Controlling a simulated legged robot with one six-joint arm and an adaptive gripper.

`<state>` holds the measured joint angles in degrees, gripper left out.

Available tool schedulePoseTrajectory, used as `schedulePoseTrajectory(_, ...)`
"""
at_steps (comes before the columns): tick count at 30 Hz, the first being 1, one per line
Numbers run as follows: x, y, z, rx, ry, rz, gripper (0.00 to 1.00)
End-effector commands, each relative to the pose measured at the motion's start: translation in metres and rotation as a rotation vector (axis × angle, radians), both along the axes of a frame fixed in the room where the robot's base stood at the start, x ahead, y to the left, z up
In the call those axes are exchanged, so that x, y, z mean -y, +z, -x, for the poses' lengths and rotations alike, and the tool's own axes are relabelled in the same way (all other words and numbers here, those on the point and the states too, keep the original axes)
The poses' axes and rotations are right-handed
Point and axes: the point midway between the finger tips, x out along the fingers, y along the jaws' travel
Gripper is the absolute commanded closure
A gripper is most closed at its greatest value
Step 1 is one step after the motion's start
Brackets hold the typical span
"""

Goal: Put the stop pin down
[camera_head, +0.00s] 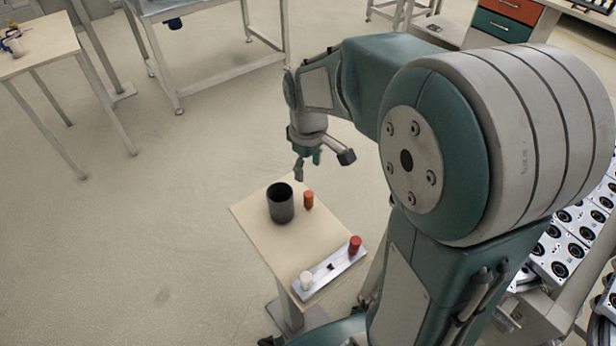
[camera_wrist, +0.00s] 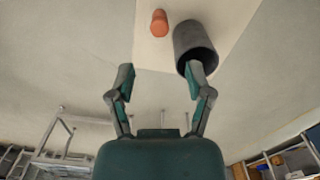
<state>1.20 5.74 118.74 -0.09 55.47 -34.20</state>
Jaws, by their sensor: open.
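An orange pin (camera_head: 308,200), which looks like the stop pin, stands upright on the small table (camera_head: 250,214), just right of a dark open cup (camera_head: 281,204). My gripper (camera_head: 318,168) is open and empty above the far edge of the table, apart from the pin. In the wrist view the orange pin (camera_wrist: 159,23) lies beyond the open fingers (camera_wrist: 160,76). The dark cup (camera_wrist: 194,45) is beside it there, partly covered by the right finger.
A metal bar (camera_head: 330,273) at the table's near edge carries a white peg (camera_head: 306,281) and a red peg (camera_head: 355,245), with a small dark spot between them. A wooden-topped table (camera_head: 35,45) stands at the far left. The floor between is clear.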

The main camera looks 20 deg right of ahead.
Motion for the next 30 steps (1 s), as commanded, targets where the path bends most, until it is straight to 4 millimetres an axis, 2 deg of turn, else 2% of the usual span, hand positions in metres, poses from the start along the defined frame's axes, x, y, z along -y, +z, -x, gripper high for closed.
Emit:
schedulePoseTrajectory(5,-0.001,0.018,0.011,0.039,-0.040,0.000,0.34)
schedulePoseTrajectory(12,-0.004,0.064,0.059,0.187,-0.209,-0.018,0.34)
schedulePoseTrajectory(18,-0.006,0.089,0.102,0.312,-0.355,-0.055,0.34)
schedulePoseTrajectory(24,-0.008,0.100,0.141,0.424,-0.491,-0.108,0.34)
schedulePoseTrajectory(30,-0.009,0.102,0.160,0.476,-0.559,-0.141,0.34)
